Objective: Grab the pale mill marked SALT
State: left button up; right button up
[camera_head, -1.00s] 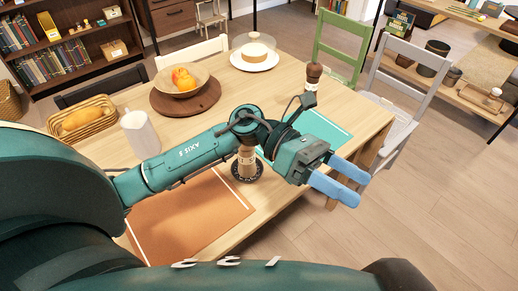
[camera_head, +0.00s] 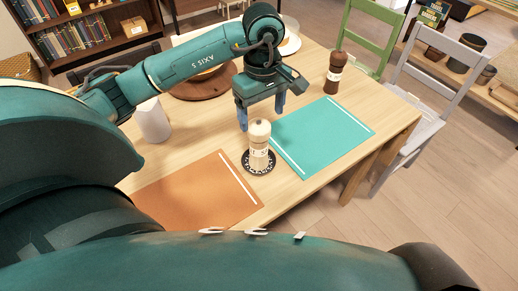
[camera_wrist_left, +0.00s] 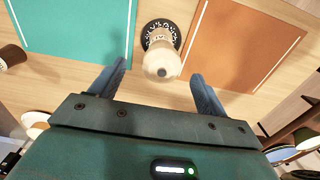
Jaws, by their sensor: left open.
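A pale wooden mill (camera_head: 259,138) stands upright on a dark patterned coaster (camera_head: 259,168) between the orange and teal mats. It has a light label band with dark lettering too small to read surely. In the left wrist view the mill (camera_wrist_left: 162,58) is seen from above, ahead of the finger gap. My left gripper (camera_head: 262,112) is open and empty, fingers pointing down, just behind the mill and apart from it. It also shows in the left wrist view (camera_wrist_left: 158,88). A dark brown mill (camera_head: 334,72) with a pale band stands farther back right. My right gripper is not in view.
The teal mat (camera_head: 325,133) and orange mat (camera_head: 195,195) lie flat on the wooden table. A white pitcher (camera_head: 153,120) stands left. A brown round board (camera_head: 205,86) is behind my arm. Green (camera_head: 367,42) and grey (camera_head: 440,80) chairs stand at the right.

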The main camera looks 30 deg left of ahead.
aim_at(259, 123)
pick_arm(q)
jog(key=shift+s+a+f+p, duration=0.1)
jog(key=shift+a+f+p, duration=0.15)
jog(key=shift+f, duration=1.3)
jog(key=shift+a+f+p, duration=0.1)
jog(key=shift+f+p, duration=0.1)
jog(key=shift+f, duration=1.35)
jog(key=shift+c, duration=0.3)
jog(key=shift+r, duration=0.1)
jog(key=c, duration=1.5)
